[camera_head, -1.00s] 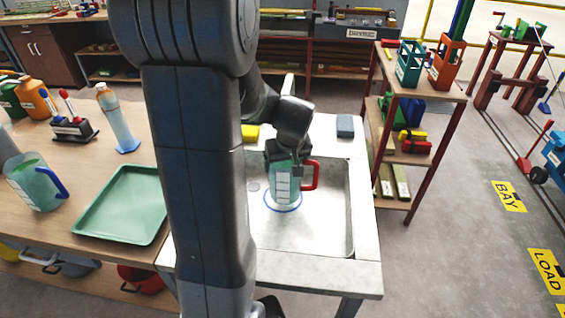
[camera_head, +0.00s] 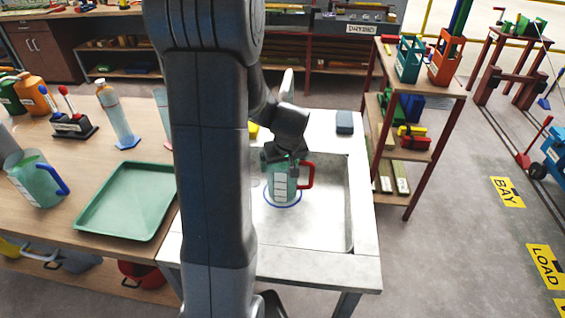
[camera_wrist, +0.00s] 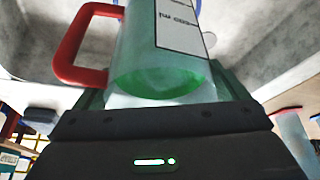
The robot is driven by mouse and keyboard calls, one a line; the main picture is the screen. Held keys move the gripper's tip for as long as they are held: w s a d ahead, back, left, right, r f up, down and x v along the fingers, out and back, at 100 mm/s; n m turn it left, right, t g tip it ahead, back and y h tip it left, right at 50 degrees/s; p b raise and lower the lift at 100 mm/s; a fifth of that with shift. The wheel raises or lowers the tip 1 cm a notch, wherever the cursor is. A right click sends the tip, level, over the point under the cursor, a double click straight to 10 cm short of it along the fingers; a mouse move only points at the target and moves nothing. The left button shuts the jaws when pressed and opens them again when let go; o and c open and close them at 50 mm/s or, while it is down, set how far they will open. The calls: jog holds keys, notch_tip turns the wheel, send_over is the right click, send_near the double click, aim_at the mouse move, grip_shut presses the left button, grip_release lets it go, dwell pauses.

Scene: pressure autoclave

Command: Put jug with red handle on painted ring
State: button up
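The jug with the red handle (camera_head: 280,184) is a clear green-tinted jug with a white label, upright in the sink. Its handle points right. The painted ring (camera_head: 283,206) is a blue outline on the sink floor, and it shows around the jug's base. Whether the base touches the floor is hard to tell. My gripper (camera_head: 284,164) is at the jug's upper part, shut on it. In the wrist view, the jug (camera_wrist: 160,60) fills the space between my fingers (camera_wrist: 160,95), with its red handle on the left and green liquid inside.
The sink (camera_head: 320,225) has a raised pale rim around the jug. A dark block (camera_head: 344,122) sits on its back right edge. On the left bench are a green tray (camera_head: 125,203), a jug with a blue handle (camera_head: 36,180) and bottles. A shelf rack (camera_head: 425,90) stands to the right.

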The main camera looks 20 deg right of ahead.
jog(key=shift+o, duration=0.3)
jog(key=v, duration=1.2)
jog(key=shift+r, duration=0.15)
